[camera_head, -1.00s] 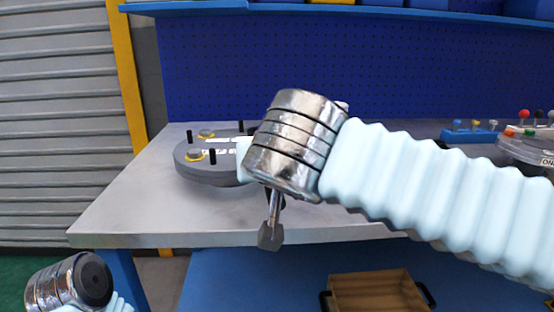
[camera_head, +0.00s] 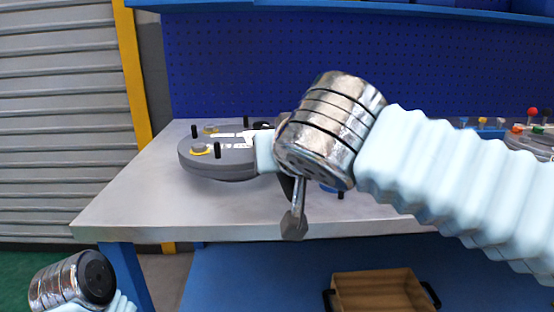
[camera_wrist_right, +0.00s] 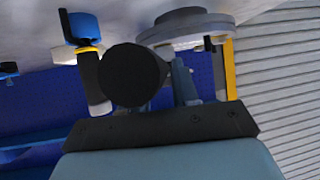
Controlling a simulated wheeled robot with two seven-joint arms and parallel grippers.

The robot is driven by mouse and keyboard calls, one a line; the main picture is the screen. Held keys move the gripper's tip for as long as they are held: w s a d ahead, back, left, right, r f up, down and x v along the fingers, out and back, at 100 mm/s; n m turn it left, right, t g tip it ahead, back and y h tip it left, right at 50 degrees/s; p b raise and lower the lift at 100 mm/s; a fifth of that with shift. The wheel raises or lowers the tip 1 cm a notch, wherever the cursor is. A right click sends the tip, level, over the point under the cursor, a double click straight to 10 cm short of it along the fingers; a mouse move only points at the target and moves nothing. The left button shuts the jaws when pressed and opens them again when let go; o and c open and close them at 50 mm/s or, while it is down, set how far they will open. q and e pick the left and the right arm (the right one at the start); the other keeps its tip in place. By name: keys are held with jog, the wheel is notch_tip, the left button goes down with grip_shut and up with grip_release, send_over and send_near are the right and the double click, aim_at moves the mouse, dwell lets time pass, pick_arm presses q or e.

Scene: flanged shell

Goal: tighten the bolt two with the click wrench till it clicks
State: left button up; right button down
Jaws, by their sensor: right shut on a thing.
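The flanged shell (camera_head: 215,168), a round grey part with white labels, lies on the table. Its top shows black upright pins and bolts in yellow rings, a near one (camera_head: 201,149) and a far one (camera_head: 210,129). I cannot tell which is bolt two. My right gripper (camera_head: 268,152) is beside the shell's right side, mostly hidden by my wrist. It is shut on what looks like the click wrench, which shows in the right wrist view as a black piece with a yellow band and blue end (camera_wrist_right: 84,28). Contact with a bolt is not visible. My left gripper's fingers are out of view.
The grey table (camera_head: 150,200) is clear at front left. A blue rack (camera_head: 482,124) and a device with coloured knobs (camera_head: 532,140) stand at the right. A wooden crate (camera_head: 380,290) is below the table edge. A blue pegboard (camera_head: 300,45) stands behind.

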jog(key=shift+r, duration=0.1)
jog(key=shift+r+p, duration=2.55)
jog(key=shift+r, duration=0.45)
